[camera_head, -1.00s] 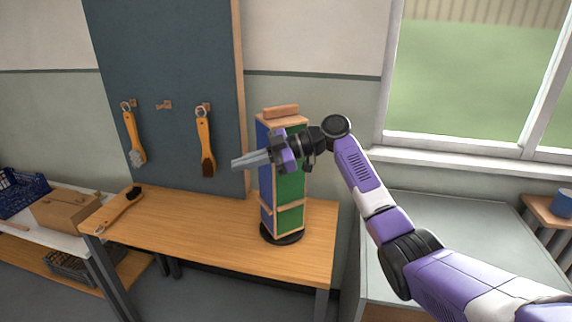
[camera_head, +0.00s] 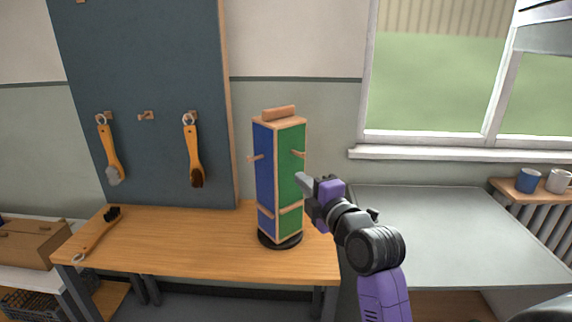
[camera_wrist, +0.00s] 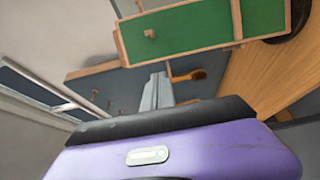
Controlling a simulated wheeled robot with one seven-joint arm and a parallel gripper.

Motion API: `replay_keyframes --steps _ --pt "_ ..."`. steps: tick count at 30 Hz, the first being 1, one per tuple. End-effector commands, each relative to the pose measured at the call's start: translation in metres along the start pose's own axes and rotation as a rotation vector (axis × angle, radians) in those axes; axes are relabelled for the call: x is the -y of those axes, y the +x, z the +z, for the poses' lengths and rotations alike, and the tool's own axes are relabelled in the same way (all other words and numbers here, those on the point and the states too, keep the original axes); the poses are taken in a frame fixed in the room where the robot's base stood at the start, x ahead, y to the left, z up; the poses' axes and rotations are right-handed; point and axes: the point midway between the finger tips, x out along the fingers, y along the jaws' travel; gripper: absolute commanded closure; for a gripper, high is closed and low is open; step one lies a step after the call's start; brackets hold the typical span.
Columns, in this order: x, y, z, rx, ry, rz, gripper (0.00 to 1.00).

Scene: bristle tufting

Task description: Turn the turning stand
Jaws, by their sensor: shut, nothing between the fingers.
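The turning stand (camera_head: 266,178) is an upright wooden column on a round black base (camera_head: 281,240), near the right end of the wooden table. A blue face looks left and a green face looks right, with small pegs and ledges on them and a wooden block on top. My gripper (camera_head: 301,180) is shut and empty, just right of the green face in the head view; whether it touches cannot be told. In the wrist view the green face (camera_wrist: 180,30) lies sideways above my shut fingers (camera_wrist: 156,92).
A blue-grey board (camera_head: 145,80) behind the table carries two hanging brushes (camera_head: 110,155) (camera_head: 193,157) and an empty peg (camera_head: 146,116). Another brush (camera_head: 98,234) lies at the table's left end. A grey bench (camera_head: 450,230) stands right. The table's middle is clear.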

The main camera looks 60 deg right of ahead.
Motion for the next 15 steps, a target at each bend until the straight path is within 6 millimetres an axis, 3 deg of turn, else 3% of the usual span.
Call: replay_keyframes --steps 5,15 --pt "-0.003 0.013 0.003 0.008 -0.007 0.002 1.00" --pt "-0.004 0.078 0.002 0.005 -0.005 0.001 1.00"
